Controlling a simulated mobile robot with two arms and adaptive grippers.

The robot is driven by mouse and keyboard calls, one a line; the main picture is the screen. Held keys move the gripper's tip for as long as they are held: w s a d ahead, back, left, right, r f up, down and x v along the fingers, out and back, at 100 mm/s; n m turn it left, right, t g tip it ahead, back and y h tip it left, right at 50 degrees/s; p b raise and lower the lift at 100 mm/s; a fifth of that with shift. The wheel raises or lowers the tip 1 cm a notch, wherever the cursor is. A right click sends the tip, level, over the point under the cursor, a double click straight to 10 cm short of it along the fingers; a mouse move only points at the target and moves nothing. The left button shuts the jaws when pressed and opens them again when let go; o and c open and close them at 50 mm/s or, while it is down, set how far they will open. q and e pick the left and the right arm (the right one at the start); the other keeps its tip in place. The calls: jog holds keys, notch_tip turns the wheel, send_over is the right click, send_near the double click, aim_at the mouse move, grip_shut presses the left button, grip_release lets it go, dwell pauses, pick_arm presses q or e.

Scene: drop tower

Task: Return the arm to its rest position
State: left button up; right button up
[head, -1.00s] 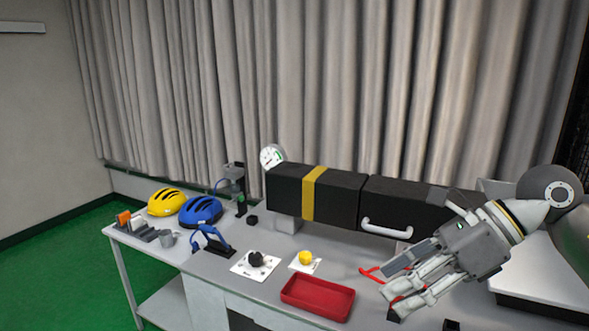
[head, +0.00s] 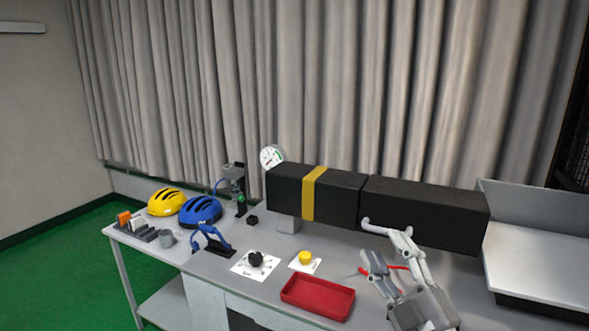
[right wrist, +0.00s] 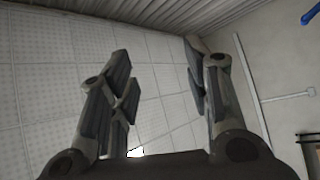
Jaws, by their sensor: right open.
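My right gripper (head: 388,248) is at the lower right of the head view, with its fingers pointing up and spread apart. My left gripper is in neither current view.
A long black box (head: 420,208) with a yellow band lies along the back of the bench. A red tray (head: 318,297), a yellow button (head: 305,258) and a black knob (head: 256,259) are left of the gripper. Yellow (head: 165,201) and blue (head: 200,211) helmets stand farther left.

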jog(key=s+d+f+m+g+h, duration=0.3)
jog(key=f+m+g+h, duration=0.15)
jog(key=f, duration=0.65)
jog(key=s+d+f+m+g+h, duration=0.35)
jog(key=f+m, duration=0.25)
jog(key=f, duration=0.5)
jog(key=s+a+f+m+g+y, duration=0.1)
jog(key=s+f+m+g, duration=0.1)
jog(key=s+f+g, duration=0.65)
jog(key=s+a+f+m+g, duration=0.15)
jog(key=s+f, duration=0.45)
jog(key=s, duration=0.7)
notch_tip(320, 180, down, 29)
jog(key=g+b, duration=0.1)
jog(key=b, duration=0.5)
jog(key=s+d+f+b, duration=0.1)
jog(key=s+f+b, duration=0.1)
jog(key=s+f, duration=0.6)
jog(key=s+d+f+n+g+b, duration=0.1)
jog(key=s+d+f+b, duration=0.1)
jog(key=s+f, duration=0.7)
notch_tip(320, 180, down, 7)
jog(key=shift+s+d+f+g+b, duration=0.15)
jog(key=shift+s+d+g+b, duration=0.15)
jog(key=shift+b, duration=0.2)
